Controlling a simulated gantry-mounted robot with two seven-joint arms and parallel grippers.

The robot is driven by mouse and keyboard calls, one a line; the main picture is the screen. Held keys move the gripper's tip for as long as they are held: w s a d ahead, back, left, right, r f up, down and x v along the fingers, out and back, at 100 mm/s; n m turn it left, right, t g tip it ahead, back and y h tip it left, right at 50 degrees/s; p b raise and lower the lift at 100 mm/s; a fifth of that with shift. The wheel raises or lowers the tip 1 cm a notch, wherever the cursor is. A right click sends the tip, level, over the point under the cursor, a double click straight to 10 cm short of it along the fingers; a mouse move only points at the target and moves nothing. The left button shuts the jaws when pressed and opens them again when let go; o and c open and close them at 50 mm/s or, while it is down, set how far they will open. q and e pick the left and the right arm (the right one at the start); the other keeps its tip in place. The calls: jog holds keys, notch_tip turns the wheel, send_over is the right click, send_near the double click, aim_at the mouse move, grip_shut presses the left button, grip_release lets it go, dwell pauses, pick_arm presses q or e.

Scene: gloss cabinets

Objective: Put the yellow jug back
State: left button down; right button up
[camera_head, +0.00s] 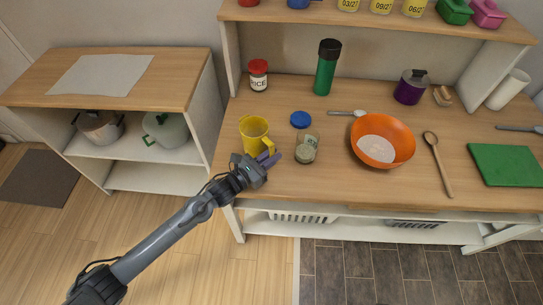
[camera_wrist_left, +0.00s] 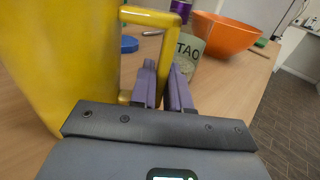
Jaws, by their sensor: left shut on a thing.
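The yellow jug (camera_head: 253,134) stands upright near the front left of the wooden counter. In the left wrist view the jug's yellow body (camera_wrist_left: 62,50) fills the left side. My left gripper (camera_head: 269,160) is at the jug's front right side. In the left wrist view my left gripper's purple fingers (camera_wrist_left: 163,88) are shut on the jug's handle, which runs down between them. The bottom of the jug is partly hidden by the gripper in the head view. My right gripper is in neither view.
A glass jar (camera_head: 307,149) stands close right of the gripper, with a blue lid (camera_head: 301,119) behind it. An orange bowl (camera_head: 382,141), wooden spoon (camera_head: 437,150) and green cutting board (camera_head: 506,165) lie farther right. A red-lidded jar (camera_head: 258,78) and green bottle (camera_head: 326,70) stand behind.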

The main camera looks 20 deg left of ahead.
pick_arm(q)
jog(key=shift+f, duration=0.15)
jog(key=c, duration=1.1)
grip_release()
jog(key=shift+r, duration=0.2)
jog(key=v, duration=1.2)
jog(key=shift+f, duration=0.1)
